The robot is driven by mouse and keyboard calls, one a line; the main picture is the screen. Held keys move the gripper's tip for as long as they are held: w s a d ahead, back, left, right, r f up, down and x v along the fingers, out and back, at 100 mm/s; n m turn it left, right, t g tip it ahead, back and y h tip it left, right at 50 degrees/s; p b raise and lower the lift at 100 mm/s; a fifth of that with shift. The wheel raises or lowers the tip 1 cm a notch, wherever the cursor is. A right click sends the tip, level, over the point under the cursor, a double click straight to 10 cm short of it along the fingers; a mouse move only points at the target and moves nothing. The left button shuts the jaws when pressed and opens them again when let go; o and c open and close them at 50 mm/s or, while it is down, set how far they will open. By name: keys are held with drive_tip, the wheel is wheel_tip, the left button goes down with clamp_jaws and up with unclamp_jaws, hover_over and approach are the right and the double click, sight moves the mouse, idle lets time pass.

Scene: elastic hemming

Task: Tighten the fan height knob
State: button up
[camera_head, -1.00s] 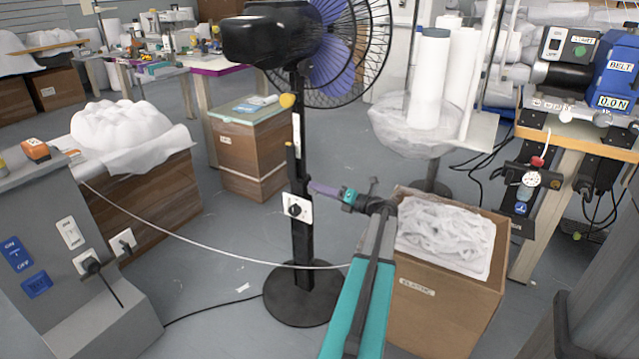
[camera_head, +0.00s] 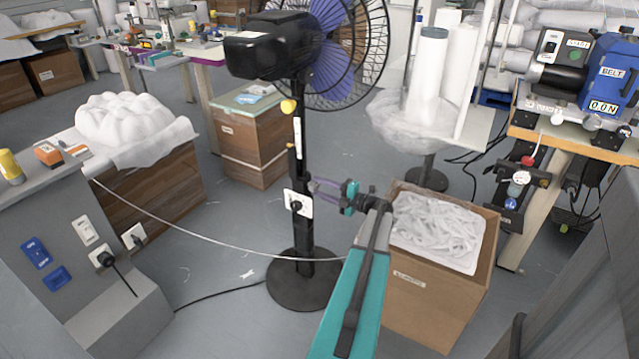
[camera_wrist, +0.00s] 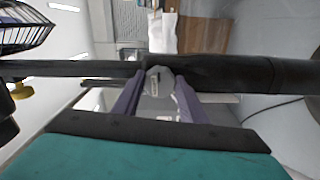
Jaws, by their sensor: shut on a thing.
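The black fan (camera_head: 268,50) stands on a dark pole (camera_head: 305,240) with a round base. A yellow knob (camera_head: 289,106) sits high on the pole; it also shows at the left of the wrist view (camera_wrist: 21,90). Lower down, the pole carries a white plate (camera_head: 290,197) with a dark knob (camera_head: 296,206). My gripper (camera_head: 314,192) reaches the pole from the right at this plate, well below the yellow knob. In the wrist view its purple fingers (camera_wrist: 160,84) are on either side of a small grey knob-like part (camera_wrist: 158,76) at the pole, whose contact points are partly hidden.
An open carton (camera_head: 425,300) of white elastic stands right of the pole, beside my arm. A grey cabinet (camera_head: 130,310) is at left and a closed carton (camera_head: 245,140) behind.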

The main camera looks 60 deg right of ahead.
drive_tip(key=shift+m+p, duration=0.35)
drive_tip(key=shift+m, duration=0.25)
drive_tip(key=o, duration=1.1)
drive_tip(key=shift+c, duration=0.2)
drive_tip(key=s, duration=1.3)
drive_tip(key=shift+s, duration=0.4)
